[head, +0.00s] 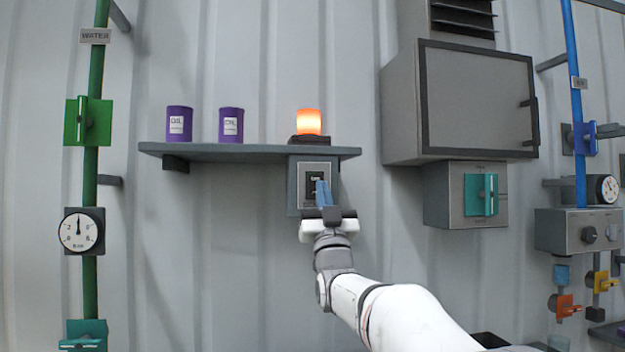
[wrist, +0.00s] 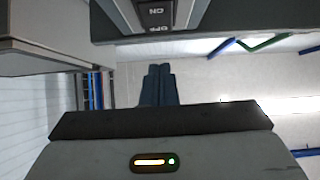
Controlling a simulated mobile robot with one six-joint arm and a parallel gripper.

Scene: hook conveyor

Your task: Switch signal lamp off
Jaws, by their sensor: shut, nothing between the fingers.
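The signal lamp (head: 308,122) glows orange on a dark base at the right part of the wall shelf. Below it, under the shelf, hangs a grey switch box (head: 296,198) with a dark switch (head: 313,177). In the wrist view the switch (wrist: 156,14) shows upside-down ON and OFF lettering at the top edge. My gripper (head: 323,190) is shut and empty, with its blue fingers in front of the box, partly covering the switch's right side. The fingers (wrist: 158,82) also show in the wrist view, apart from the switch in that picture. I cannot tell whether they touch the box.
The shelf (head: 235,152) also holds two purple cans (head: 180,123) and (head: 231,125). A large grey cabinet (head: 475,105) stands out from the wall at the right, with a teal-handled box (head: 450,205) below. The wall left of the switch box is clear.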

